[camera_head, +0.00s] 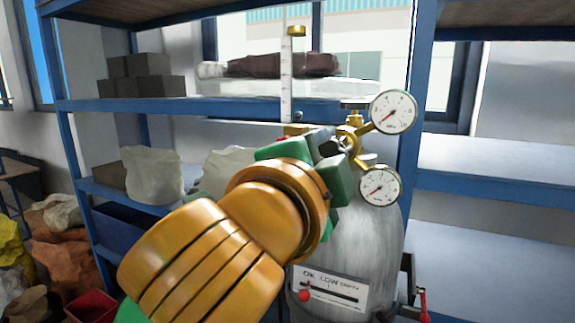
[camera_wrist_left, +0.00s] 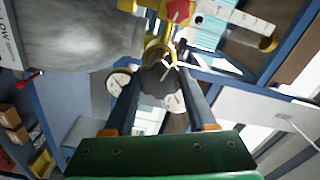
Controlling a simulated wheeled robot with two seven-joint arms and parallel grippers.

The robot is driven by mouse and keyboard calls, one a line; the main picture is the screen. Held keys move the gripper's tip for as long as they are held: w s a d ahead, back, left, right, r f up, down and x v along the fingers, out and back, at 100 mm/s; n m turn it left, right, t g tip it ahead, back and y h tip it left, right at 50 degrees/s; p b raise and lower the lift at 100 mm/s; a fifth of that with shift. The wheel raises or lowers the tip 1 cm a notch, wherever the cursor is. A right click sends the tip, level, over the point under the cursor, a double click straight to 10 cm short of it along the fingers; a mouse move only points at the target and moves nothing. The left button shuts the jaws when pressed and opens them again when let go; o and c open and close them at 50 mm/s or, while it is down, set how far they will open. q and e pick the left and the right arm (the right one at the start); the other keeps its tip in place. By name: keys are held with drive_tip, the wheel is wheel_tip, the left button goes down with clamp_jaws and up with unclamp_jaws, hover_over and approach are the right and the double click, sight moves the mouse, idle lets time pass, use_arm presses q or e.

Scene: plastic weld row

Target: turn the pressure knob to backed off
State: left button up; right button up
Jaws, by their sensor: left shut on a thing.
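The dark, lobed pressure knob (camera_wrist_left: 158,82) sits between the two fingers of my left gripper (camera_wrist_left: 162,84) in the left wrist view, and the fingers are closed on its sides. In the head view my left gripper (camera_head: 328,150) reaches in from the lower left to the brass regulator (camera_head: 353,131); its green body and orange wrist hide most of the knob there. Two round white gauges, an upper one (camera_head: 394,112) and a lower one (camera_head: 380,187), stand right of the gripper. Any setting mark on the knob is too small to read. My right gripper is not in view.
The grey gas cylinder (camera_head: 360,245) stands below the regulator, with an OK/LOW/EMPTY plate (camera_head: 328,289). Blue shelving (camera_head: 240,108) with bags and dark blocks (camera_head: 140,77) stands behind.

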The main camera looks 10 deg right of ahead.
use_arm(q)
drive_tip(key=n+b, duration=0.1)
drive_tip(key=n, duration=0.5)
drive_tip(key=shift+b, duration=0.4)
drive_tip(key=n, duration=0.5)
drive_tip(key=shift+w+b, duration=0.1)
drive_tip(key=shift+b, duration=0.3)
drive_tip(key=shift+a+n, duration=0.1)
drive_tip(key=shift+n, duration=0.4)
drive_tip(key=o, duration=1.4)
drive_tip(key=shift+c, duration=0.2)
